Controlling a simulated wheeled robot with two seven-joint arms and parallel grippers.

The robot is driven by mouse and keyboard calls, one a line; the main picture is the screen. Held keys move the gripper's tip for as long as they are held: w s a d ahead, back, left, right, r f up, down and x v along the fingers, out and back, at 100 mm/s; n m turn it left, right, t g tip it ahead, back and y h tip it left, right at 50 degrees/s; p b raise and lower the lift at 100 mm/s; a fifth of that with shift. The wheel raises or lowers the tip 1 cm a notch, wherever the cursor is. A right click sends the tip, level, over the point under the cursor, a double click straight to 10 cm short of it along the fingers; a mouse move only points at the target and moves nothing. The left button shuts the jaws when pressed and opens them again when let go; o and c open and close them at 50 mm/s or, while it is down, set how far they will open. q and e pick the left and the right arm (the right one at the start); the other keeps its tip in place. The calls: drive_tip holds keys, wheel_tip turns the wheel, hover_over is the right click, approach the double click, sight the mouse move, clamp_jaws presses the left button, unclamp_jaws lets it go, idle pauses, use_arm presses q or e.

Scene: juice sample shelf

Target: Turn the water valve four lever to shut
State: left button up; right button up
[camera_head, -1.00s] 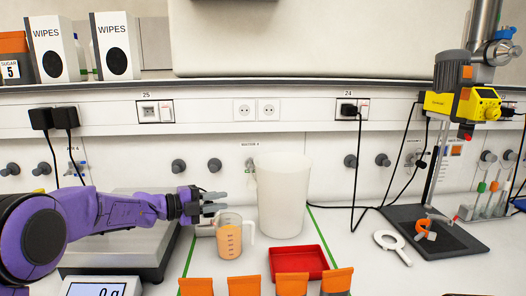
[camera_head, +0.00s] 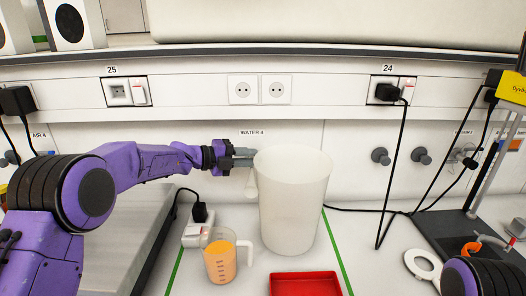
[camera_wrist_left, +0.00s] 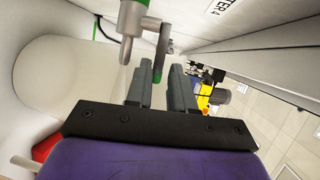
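The water valve four (camera_wrist_left: 133,18) is a grey tap with green marks in the left wrist view. Its lever (camera_wrist_left: 163,45) is a flat grey piece with a green end. My left gripper (camera_wrist_left: 159,78) is open, its two grey fingers apart, and the lever's green end shows between the fingertips. I cannot tell whether they touch it. In the head view my left gripper (camera_head: 243,157) is just below the WATER 4 label (camera_head: 252,132), beside the white bucket's rim. The valve is mostly hidden there by gripper and bucket. My right gripper is out of view.
The large white bucket (camera_head: 292,205) stands close right of my left gripper. A beaker of orange juice (camera_head: 220,262) and a red tray (camera_head: 305,284) are in front. A scale (camera_head: 125,235) stands at left. Black cables hang at right.

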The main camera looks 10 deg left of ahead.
sight(256, 157)
use_arm(q)
drive_tip(key=p+x, duration=0.1)
drive_tip(key=x, duration=0.4)
drive_tip(key=shift+w+a+f, duration=0.15)
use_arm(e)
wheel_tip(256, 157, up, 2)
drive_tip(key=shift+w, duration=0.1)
use_arm(q)
drive_tip(key=shift+c, duration=0.3)
clamp_jaws()
drive_tip(key=shift+d+f+n+t+b, duration=0.2)
drive_tip(key=shift+d+n+t+b, duration=0.1)
drive_tip(key=shift+b, duration=0.15)
drive_tip(key=shift+w+r+n+t+y+b, duration=0.1)
drive_tip(key=shift+w+n+t+y+b, duration=0.1)
drive_tip(key=shift+n+t+y+b, duration=0.35)
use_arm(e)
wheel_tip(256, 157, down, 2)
